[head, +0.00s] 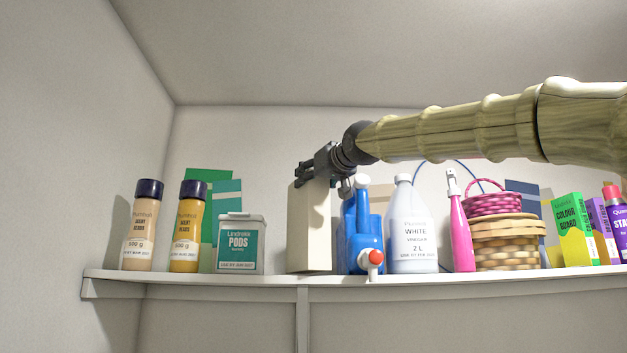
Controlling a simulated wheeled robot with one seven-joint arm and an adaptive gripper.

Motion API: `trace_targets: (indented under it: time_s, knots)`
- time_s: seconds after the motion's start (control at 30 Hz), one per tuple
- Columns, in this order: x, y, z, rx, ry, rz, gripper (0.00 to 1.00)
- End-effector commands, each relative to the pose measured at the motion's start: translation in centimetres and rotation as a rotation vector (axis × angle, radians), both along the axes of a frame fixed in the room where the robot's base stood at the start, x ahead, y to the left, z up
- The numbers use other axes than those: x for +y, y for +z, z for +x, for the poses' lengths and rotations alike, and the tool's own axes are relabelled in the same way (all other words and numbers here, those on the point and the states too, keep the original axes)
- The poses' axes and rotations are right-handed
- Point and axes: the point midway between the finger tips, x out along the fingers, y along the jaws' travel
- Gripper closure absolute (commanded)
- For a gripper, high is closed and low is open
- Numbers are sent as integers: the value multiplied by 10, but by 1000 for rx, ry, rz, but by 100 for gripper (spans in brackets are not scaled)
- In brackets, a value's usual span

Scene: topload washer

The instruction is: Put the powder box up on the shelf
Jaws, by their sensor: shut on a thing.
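A plain beige box (308,235), likely the powder box, is upright at the shelf. Its lower edge meets the shelf surface, as far as I can tell from this low angle. My gripper (318,175) is shut on the top part of the box, with my arm reaching in from the right. The white shelf (190,283) runs across the picture. The box is between the pods tin (241,240) and a blue jug (361,235), close beside the jug.
Two scent bead bottles (145,225) are at the left, with green boxes behind. A white vinegar bottle (411,225), a pink bottle (460,225), baskets (508,245) and several boxes (571,228) fill the right. A narrow gap separates the tin from the beige box.

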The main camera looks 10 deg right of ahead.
Motion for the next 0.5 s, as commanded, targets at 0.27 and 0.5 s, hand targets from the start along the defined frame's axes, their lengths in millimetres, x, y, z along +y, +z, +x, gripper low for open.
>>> trace_targets:
  time_s: [0.27, 0.5]
  knots:
    - [0, 2, -2, -7, 0, 2, 100]
    - [0, -1, -2, -7, 0, 2, 100]
